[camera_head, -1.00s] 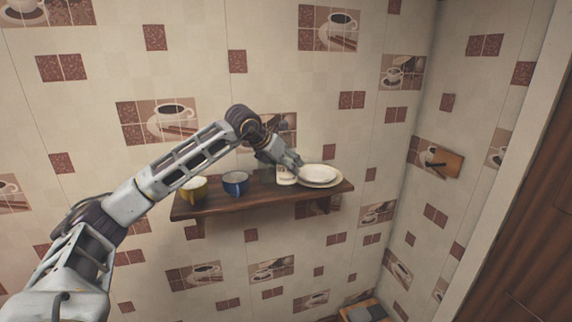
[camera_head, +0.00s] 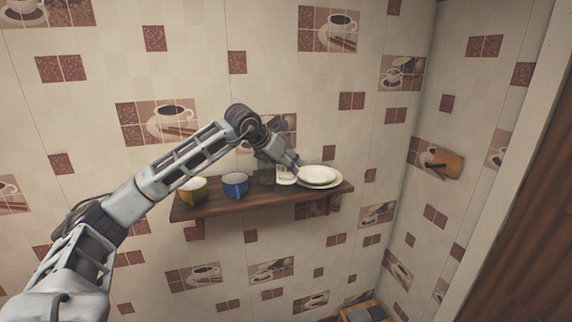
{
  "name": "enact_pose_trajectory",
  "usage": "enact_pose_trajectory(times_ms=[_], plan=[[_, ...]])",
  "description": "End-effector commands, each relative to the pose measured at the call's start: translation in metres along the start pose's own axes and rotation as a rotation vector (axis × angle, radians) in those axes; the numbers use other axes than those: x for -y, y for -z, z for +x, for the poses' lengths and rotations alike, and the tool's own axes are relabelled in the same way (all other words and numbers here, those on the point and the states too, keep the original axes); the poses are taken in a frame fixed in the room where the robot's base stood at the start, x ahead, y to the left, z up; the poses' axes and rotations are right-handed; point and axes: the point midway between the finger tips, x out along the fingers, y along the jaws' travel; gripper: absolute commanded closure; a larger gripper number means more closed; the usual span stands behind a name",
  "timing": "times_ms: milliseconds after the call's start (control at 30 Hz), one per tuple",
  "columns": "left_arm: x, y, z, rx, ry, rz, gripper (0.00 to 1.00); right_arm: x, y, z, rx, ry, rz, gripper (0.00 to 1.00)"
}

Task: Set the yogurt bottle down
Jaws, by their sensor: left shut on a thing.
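The yogurt bottle (camera_head: 285,177) is a small white container with a faint dark label, at the wooden wall shelf (camera_head: 216,207) between a glass and the plates. My left gripper (camera_head: 291,163) is shut on it from above and behind-left, and partly hides its top. The bottle looks upright with its bottom at the shelf top; I cannot tell whether it touches the board. My right gripper is not in view.
On the shelf stand a yellow mug (camera_head: 192,190), a blue mug (camera_head: 235,185), a dark clear glass (camera_head: 267,177) and stacked white plates (camera_head: 318,176) close beside the bottle. A cutting board (camera_head: 447,163) hangs on the right wall.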

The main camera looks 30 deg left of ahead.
Motion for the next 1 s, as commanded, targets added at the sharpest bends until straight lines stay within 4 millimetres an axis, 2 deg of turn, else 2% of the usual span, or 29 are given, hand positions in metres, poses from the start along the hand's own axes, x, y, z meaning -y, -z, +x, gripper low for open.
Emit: enact_pose_trajectory(times_ms=[367,1000], plan=[[0.0,-0.025,-0.024,0.006,0.001,-0.001,0.8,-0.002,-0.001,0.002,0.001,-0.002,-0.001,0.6],[0.001,-0.085,-0.085,0.006,0.002,0.0,0.8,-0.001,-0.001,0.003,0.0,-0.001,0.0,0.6]])
